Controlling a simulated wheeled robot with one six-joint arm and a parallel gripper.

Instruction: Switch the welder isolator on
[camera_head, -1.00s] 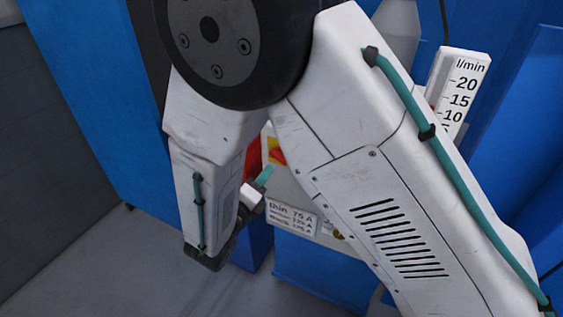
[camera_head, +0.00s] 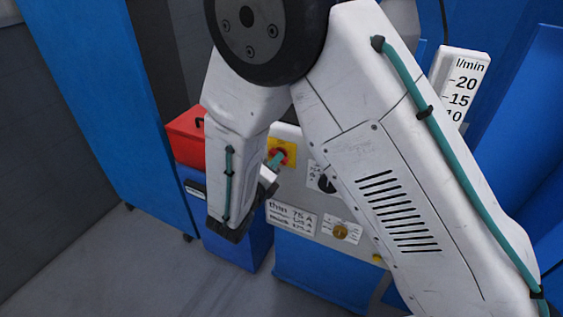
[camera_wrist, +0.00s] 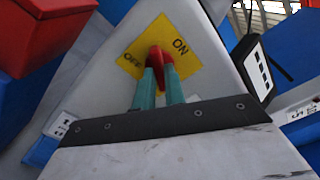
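The welder isolator is a red handle (camera_wrist: 160,62) on a yellow plate (camera_wrist: 190,32) marked OFF and ON. In the wrist view the handle stands between the two words; I cannot tell which it points to. My gripper (camera_wrist: 160,76) has teal fingers, one on each side of the handle, with red showing between them. Whether they press on it is unclear. In the head view the isolator's yellow plate (camera_head: 290,147) shows on the grey panel, with my gripper (camera_head: 278,160) at its lower left, partly behind my arm.
A red box (camera_head: 186,138) stands on a blue cabinet left of the panel. A flow scale (camera_head: 460,85) stands at upper right. Floor is clear at lower left.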

